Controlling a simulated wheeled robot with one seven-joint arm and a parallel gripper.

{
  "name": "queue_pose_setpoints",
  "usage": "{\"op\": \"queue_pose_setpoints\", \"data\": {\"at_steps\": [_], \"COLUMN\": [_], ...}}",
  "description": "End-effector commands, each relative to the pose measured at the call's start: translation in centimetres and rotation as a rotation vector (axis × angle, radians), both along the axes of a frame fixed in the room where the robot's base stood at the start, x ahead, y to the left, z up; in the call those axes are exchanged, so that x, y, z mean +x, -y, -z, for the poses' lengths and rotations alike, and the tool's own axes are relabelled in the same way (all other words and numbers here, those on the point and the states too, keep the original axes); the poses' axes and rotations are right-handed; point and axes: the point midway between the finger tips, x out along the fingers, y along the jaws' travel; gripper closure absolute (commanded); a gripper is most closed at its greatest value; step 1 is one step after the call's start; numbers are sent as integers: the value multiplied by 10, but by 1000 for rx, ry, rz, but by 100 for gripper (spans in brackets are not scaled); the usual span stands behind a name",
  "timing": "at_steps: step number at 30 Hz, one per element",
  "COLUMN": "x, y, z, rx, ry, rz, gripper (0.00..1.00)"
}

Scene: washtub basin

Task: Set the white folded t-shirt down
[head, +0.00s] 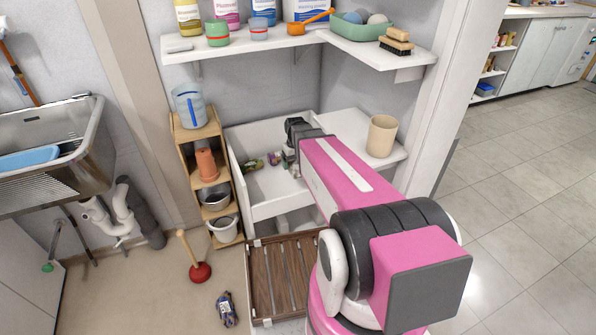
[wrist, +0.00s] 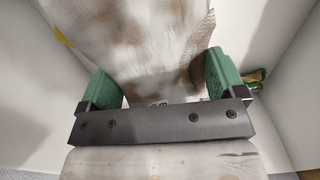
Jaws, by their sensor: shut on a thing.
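The white folded t-shirt (wrist: 130,35) shows in the wrist view as a pale cloth with brownish and yellowish patches. It spans the space between the green fingers of my gripper (wrist: 162,82), which is shut on it with the fingers well apart. In the head view my gripper (head: 291,158) is inside the white washtub basin (head: 280,206), near its back right. There my arm hides most of the gripper, and I cannot make out the shirt. Whether the shirt touches the basin floor cannot be told.
Small coloured items (head: 253,164) lie in the basin left of my gripper; a green-yellow one (wrist: 256,78) shows beside the right finger. A beige cup (head: 381,136) stands on the ledge to the right. A loaded shelf (head: 240,45) hangs above. The basin's front left floor looks clear.

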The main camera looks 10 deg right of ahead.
Motion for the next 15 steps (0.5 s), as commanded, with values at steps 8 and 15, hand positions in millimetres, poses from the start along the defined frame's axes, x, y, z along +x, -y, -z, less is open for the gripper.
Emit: {"op": "queue_pose_setpoints", "data": {"at_steps": [8, 15], "x": [1, 1], "y": [13, 12], "z": [13, 43], "rx": [0, 0], "ry": [0, -1], "rz": [0, 0], "gripper": [38, 38]}}
